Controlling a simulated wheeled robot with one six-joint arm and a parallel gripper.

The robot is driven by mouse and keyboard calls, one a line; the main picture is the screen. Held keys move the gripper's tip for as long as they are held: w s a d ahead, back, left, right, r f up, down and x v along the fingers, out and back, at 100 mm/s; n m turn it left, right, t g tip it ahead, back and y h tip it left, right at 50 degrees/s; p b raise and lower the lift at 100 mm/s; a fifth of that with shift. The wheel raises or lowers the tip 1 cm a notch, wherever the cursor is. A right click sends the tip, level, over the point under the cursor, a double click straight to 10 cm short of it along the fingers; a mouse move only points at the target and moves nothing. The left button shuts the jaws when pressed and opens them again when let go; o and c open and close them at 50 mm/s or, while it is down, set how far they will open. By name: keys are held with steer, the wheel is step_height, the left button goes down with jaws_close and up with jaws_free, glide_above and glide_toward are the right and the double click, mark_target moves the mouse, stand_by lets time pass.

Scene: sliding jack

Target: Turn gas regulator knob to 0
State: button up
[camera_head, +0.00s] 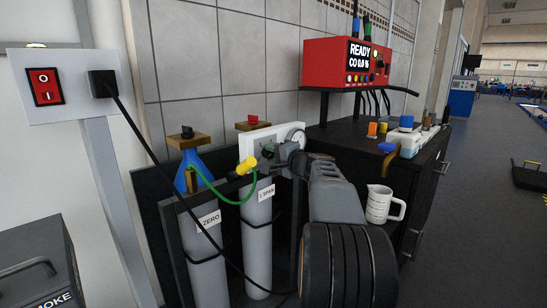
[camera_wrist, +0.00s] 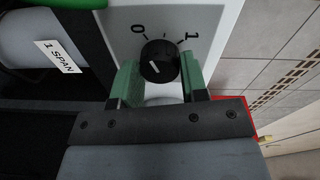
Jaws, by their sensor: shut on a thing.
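The regulator knob (camera_wrist: 160,61) is round and black with a short white mark on the lower left of its face, in the wrist view. It sits on a white panel (camera_wrist: 210,18) with a printed 0 at its upper left and a 1 at its upper right. The mark points at neither number. My gripper (camera_wrist: 161,74) has one green finger on each side of the knob and is shut on it. In the head view my gripper (camera_head: 268,154) is at the white panel (camera_head: 258,139), and the knob is hidden behind it.
Gas cylinders labelled ZERO (camera_head: 207,262) and 1 SPAN (camera_head: 257,240) stand below, with a green hose (camera_head: 235,202) near my gripper. A black cable (camera_head: 160,155) crosses in front. A red analyzer (camera_head: 325,65) and a black cabinet (camera_head: 418,188) with a white jug (camera_head: 379,205) stand right.

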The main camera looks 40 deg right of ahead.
steer(key=shift+n, duration=0.8)
steer(key=o, duration=0.9)
steer(key=shift+s+d+r+p, duration=0.1)
steer(key=shift+s+d+p, duration=0.25)
steer(key=shift+s, duration=1.95)
steer(key=shift+s+d+p, duration=0.1)
steer(key=shift+s+p, duration=0.35)
steer(key=shift+s, duration=1.85)
steer(key=shift+s+d+r+p, duration=0.1)
steer(key=shift+s+d+p, duration=0.25)
steer(key=shift+s, duration=1.95)
steer(key=shift+a+f, duration=0.1)
steer(key=shift+a, duration=0.05)
